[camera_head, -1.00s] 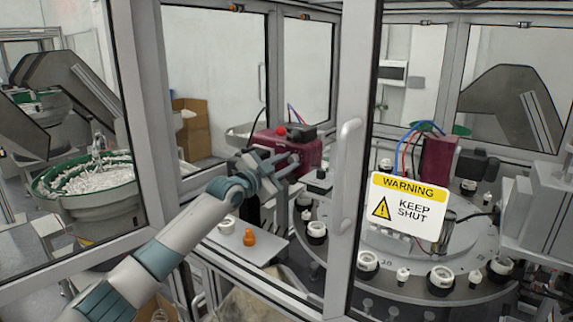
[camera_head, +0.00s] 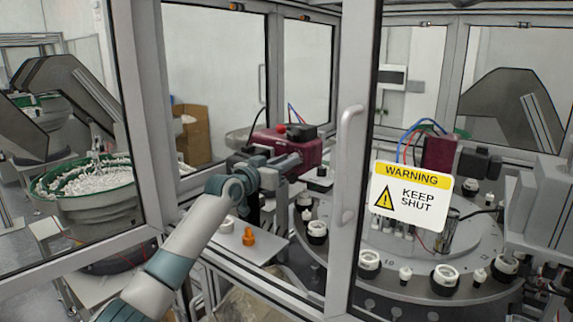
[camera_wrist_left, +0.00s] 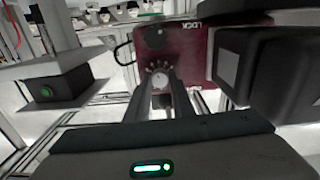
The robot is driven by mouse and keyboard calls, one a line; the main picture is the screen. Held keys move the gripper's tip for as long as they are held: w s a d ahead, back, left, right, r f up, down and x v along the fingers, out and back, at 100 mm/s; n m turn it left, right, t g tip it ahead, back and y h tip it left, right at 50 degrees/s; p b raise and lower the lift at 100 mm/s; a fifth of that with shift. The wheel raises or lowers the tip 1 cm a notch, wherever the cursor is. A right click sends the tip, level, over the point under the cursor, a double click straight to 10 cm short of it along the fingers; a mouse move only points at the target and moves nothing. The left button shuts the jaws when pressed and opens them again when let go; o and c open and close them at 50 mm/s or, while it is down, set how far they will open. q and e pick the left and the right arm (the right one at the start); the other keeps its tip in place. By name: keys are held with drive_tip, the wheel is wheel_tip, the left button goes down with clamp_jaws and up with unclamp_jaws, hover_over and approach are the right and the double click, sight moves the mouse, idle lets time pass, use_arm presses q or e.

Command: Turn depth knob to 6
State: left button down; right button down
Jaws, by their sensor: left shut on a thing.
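The maroon unit (camera_head: 312,151) stands behind the doorway of the cell. In the left wrist view, its maroon front (camera_wrist_left: 195,55) carries a small pale round knob (camera_wrist_left: 160,77) with marks fanned around its upper side. I take this as the depth knob; its numbers are too small to read. My left gripper (camera_head: 285,164) reaches in to the front of the unit. In the left wrist view its two fingers (camera_wrist_left: 161,84) are shut on the pale knob, one on each side. The knob is hidden in the head view. My right gripper is not in view.
A black round part (camera_wrist_left: 156,38) sits above the knob. A dark box with a green button (camera_wrist_left: 62,84) is at the left in the wrist view. An orange piece (camera_head: 249,237) stands on the shelf below my arm. The door with a warning sign (camera_head: 411,198) is to the right.

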use_arm(q)
drive_tip(key=shift+n, duration=1.4)
drive_tip(key=c, duration=1.5)
unclamp_jaws()
drive_tip(key=shift+c, duration=0.2)
drive_tip(key=shift+s+a, duration=0.1)
drive_tip(key=b+v, duration=0.6)
drive_tip(key=v, duration=1.1)
